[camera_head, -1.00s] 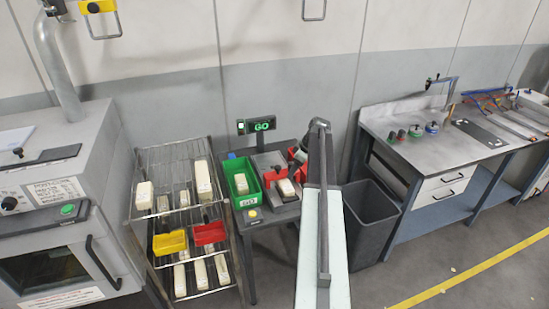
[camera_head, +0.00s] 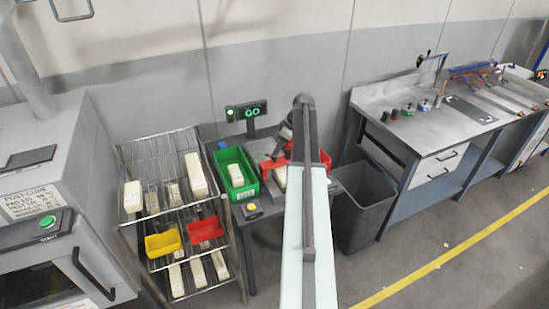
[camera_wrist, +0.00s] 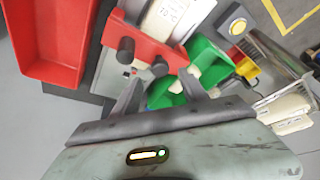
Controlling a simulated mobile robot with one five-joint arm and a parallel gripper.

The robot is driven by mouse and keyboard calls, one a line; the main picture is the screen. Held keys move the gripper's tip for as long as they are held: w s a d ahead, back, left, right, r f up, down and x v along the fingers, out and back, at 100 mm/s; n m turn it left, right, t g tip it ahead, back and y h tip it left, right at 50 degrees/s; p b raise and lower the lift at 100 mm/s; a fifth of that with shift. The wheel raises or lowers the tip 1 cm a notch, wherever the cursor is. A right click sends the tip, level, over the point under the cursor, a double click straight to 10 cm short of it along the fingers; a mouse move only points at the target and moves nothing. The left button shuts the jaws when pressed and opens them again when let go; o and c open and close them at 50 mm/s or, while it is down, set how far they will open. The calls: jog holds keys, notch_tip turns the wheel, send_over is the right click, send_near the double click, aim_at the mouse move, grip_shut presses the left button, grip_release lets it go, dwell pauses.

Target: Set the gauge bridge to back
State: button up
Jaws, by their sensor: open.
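The gauge bridge appears to be the red part (camera_wrist: 150,52) with two dark knobs, on a grey block in the wrist view. In the head view, red parts of the gauge station (camera_head: 271,166) show left of my arm, which hides much of it. My gripper (camera_wrist: 160,90) is open, with its two dark fingers apart and nothing seen between them. In the wrist view the fingers lie just below the knobs, and I cannot tell whether they touch anything. A pale labelled block (camera_wrist: 172,18) sits beyond the red part.
A green bin (camera_head: 236,155) stands left of the station; a red bin (camera_wrist: 45,60) is at left in the wrist view. A lit display (camera_head: 252,110) stands behind. A wire rack (camera_head: 140,165) is left, a grey waste bin (camera_head: 365,212) and workbench (camera_head: 425,135) right.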

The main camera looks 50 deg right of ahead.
aim_at(279, 163)
jog(key=b+x, duration=0.3)
jog(key=x, duration=0.2)
jog(key=shift+d, duration=0.1)
jog(key=shift+s+r, duration=0.1)
grip_shut()
dwell(1.1)
